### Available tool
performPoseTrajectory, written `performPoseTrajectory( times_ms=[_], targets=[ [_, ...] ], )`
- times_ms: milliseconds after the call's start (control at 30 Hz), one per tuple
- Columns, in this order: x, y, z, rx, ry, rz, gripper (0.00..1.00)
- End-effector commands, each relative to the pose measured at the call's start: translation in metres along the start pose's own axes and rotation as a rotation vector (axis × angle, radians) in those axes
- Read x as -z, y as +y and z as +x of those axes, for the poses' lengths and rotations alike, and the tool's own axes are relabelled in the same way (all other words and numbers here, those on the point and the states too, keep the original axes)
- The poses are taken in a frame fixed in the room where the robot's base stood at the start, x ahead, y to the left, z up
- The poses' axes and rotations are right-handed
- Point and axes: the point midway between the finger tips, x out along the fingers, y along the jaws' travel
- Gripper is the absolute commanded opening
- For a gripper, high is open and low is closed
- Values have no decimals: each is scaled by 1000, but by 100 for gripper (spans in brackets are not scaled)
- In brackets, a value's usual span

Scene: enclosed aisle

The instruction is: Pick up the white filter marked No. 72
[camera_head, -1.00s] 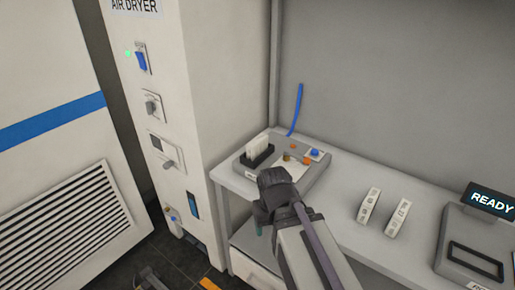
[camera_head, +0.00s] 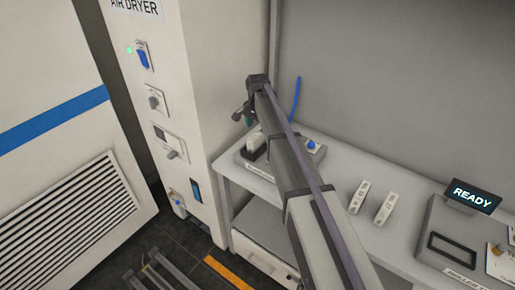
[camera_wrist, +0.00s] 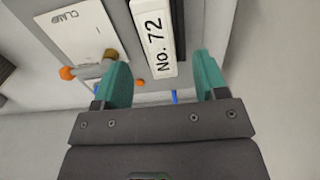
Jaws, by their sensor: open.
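The white filter marked No. 72 (camera_wrist: 158,38) shows at the top of the wrist view, its label readable. It lies ahead of my gripper (camera_wrist: 163,78), in line with the gap between the two teal fingers. The fingers are apart with nothing held; I cannot tell how far the filter is from them. In the head view my gripper (camera_head: 246,120) is above the back left of the bench, near the dark holder (camera_head: 246,155) with white pieces (camera_head: 256,140) standing in it. My arm hides much of that fixture.
Two white marked pieces (camera_head: 359,197) lie on the bench (camera_head: 345,160), right of my arm. A device with a READY display (camera_head: 472,196) stands farther right. The air dryer cabinet (camera_head: 185,90) is left of the bench. A CLAMP plate (camera_wrist: 75,35) with a brass knob (camera_wrist: 109,54) sits left of the filter.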

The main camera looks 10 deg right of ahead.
Motion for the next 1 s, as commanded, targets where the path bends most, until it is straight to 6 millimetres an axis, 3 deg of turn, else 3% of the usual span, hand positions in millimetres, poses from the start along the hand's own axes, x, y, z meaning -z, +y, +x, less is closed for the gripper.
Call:
performPoseTrajectory(
  times_ms=[33, 267, 500, 767, 1000],
  targets=[
    [0, 0, 18, 0, 0, 0, 66],
    [0, 0, 24, 0, 0, -1, 66],
    [-2, 0, 70, 0, 0, -2, 66],
    [-2, 0, 67, 0, 0, -2, 66],
    [-2, 0, 67, 0, 0, -2, 43]
  ],
)
